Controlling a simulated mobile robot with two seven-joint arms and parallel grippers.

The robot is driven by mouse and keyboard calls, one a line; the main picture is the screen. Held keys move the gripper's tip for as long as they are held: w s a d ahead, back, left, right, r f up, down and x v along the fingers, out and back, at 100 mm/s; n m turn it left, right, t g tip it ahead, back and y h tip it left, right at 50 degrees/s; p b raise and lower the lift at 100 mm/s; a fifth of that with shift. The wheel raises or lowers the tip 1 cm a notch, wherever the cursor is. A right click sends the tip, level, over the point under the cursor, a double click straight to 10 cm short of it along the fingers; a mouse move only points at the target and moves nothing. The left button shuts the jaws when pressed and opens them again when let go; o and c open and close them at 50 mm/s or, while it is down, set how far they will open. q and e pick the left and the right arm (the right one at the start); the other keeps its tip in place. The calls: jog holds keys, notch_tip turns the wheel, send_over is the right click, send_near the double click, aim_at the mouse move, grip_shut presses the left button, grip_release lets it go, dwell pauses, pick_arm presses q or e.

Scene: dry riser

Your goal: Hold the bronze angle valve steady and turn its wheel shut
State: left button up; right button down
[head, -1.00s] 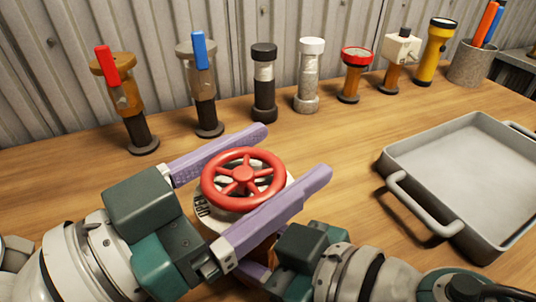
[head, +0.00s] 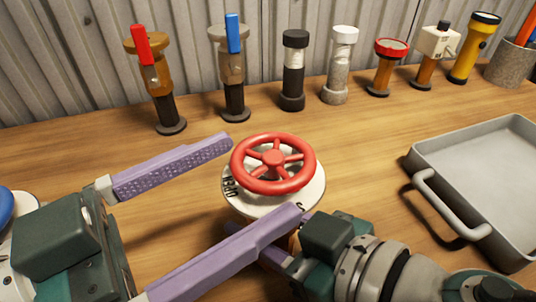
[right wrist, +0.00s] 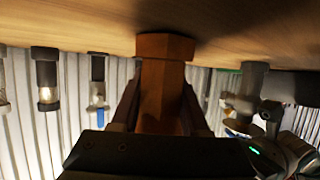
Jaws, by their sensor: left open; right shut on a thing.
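The valve's red wheel (head: 273,164) sits above a white lettered disc (head: 254,203) in the head view. The bronze valve body (right wrist: 163,85) shows in the right wrist view, between the fingers of my right gripper (right wrist: 160,112), which is shut on it. In the head view the body is mostly hidden below the disc and behind my left gripper's near finger. My left gripper (head: 262,177) is open, its purple fingers wide apart to the left of the wheel, with their tips near its far-left and near sides. The wheel is not clamped.
A grey tray (head: 432,192) with handles lies at the right. Along the back wall stand red-handled (head: 158,85) and blue-handled (head: 234,75) valves and several other fittings. A blue round thing (head: 5,206) is at the left edge. The wood behind the wheel is clear.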

aim_at(280, 132)
pick_arm(q)
jog(key=shift+s+a, duration=0.2)
jog(key=shift+a, duration=0.05)
jog(key=r, duration=0.1)
jog(key=d+r, duration=0.1)
jog(key=shift+w+d+r+t+h, duration=0.2)
jog(key=shift+r+t+h, duration=0.1)
jog(key=shift+h, duration=0.1)
jog(key=s+f+n+t+y, duration=0.2)
jog(key=s+n+t+y, duration=0.55)
jog(key=y, duration=0.55)
jog(key=shift+n+g, duration=0.65)
jog(key=shift+n, duration=0.1)
jog(key=w+d, duration=0.1)
jog(key=w, duration=0.6)
jog(key=w+d, duration=0.1)
jog(key=w, duration=0.2)
jog(key=shift+w+d+f, duration=0.1)
jog(key=shift+w+d, duration=0.1)
jog(key=shift+d, duration=0.1)
